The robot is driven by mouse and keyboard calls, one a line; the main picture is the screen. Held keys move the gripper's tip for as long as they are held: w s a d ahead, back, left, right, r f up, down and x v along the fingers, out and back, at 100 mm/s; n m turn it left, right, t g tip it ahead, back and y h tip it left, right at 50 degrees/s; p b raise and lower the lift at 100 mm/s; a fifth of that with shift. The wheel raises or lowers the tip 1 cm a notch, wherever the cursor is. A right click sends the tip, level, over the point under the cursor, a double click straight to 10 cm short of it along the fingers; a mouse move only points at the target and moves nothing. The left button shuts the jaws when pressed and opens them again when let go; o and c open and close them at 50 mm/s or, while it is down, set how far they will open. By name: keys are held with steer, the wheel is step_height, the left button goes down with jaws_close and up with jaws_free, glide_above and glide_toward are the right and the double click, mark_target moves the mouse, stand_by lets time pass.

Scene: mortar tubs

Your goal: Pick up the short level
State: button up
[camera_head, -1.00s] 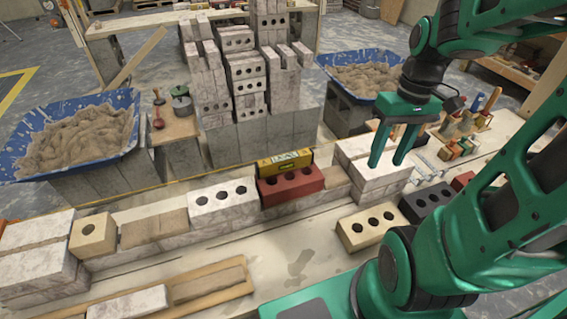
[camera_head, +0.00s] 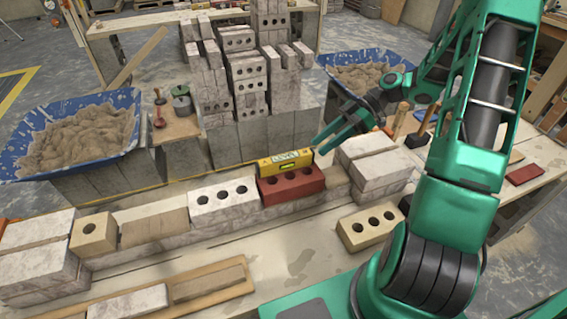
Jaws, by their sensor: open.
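The short level (camera_head: 284,162) is a small yellow bar with a pale label. It stands just behind or on the back edge of a red brick (camera_head: 291,186) on the low brick wall; the exact contact is hard to tell. My green gripper (camera_head: 322,143) is open, its fingers pointing left and down, close to the right end of the level. The gripper appears empty, and I cannot tell whether the fingertips touch the level.
White bricks (camera_head: 376,165) are stacked right of the level. A tall stack of holed bricks (camera_head: 237,70) rises behind it. Mortar tubs stand at the left (camera_head: 75,135) and back right (camera_head: 362,78). A cream brick (camera_head: 370,227) lies in front on bare bench.

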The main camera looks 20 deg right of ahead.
mark_target(299, 154)
steer(key=shift+w+d+f+n+y, duration=0.1)
steer(key=shift+w+f+n+y, duration=0.1)
steer(key=shift+w+n+y, duration=0.25)
steer(key=shift+a+f+n+y, duration=0.1)
steer(key=shift+a+n+y, duration=0.1)
steer(key=shift+n+y, duration=0.25)
steer(key=shift+s+a+n+y, duration=0.2)
steer(key=shift+a+n+y, duration=0.4)
steer(key=shift+a+n, duration=0.35)
steer(key=x, duration=0.5)
steer(key=shift+a+f, duration=0.15)
steer(key=shift+a, duration=0.2)
steer(key=shift+w+f+x, duration=0.1)
steer(key=shift+f+x, duration=0.05)
steer(key=shift+x, duration=1.15)
steer(key=shift+w+f+x, duration=0.1)
steer(key=shift+x, duration=1.2)
steer(key=shift+d, duration=0.15)
jaws_close()
